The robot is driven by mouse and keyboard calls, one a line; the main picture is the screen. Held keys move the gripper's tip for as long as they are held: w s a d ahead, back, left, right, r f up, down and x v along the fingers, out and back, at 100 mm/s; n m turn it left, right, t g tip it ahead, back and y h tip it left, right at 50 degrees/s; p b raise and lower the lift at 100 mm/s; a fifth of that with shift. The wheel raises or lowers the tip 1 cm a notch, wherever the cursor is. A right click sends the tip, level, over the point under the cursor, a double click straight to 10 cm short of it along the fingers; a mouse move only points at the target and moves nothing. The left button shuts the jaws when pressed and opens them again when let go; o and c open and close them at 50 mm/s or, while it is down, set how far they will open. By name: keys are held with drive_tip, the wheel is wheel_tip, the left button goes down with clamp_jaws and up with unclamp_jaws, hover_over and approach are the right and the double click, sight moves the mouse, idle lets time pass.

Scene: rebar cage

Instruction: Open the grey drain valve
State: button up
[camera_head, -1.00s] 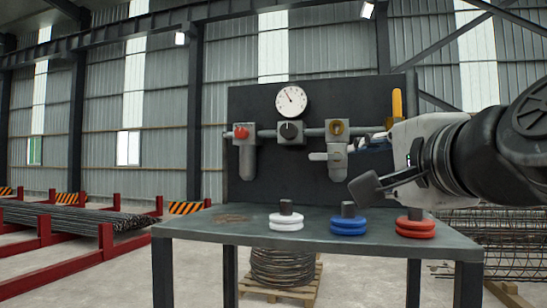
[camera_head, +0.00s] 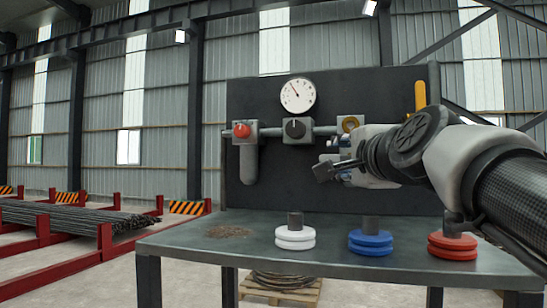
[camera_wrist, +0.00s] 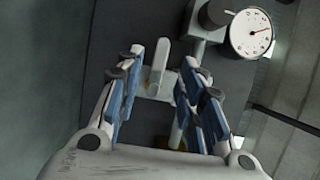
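A pale grey lever-like part (camera_wrist: 159,62), which looks like the grey drain valve, shows between my fingers in the wrist view. I cannot tell whether it is open or closed. In the head view a small pale piece (camera_head: 328,158) of this fitting shows beside my gripper; my wrist hides most of it. My gripper (camera_wrist: 161,70) is open, with blue-padded fingers on either side of the pale part. I see no clear contact.
On the dark panel (camera_head: 270,170) are a pressure gauge (camera_head: 297,95), a red knob (camera_head: 241,130), a black knob (camera_head: 294,128), a brass ring (camera_head: 350,123) and a yellow handle (camera_head: 420,95). White (camera_head: 295,239), blue (camera_head: 370,243) and red (camera_head: 452,247) discs stand on the bench (camera_head: 215,252).

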sight(339, 159)
drive_tip(key=w, duration=0.5)
drive_tip(key=shift+w+a, duration=0.15)
drive_tip(key=shift+a, duration=0.05)
drive_tip(key=shift+c, duration=0.6)
clamp_jaws()
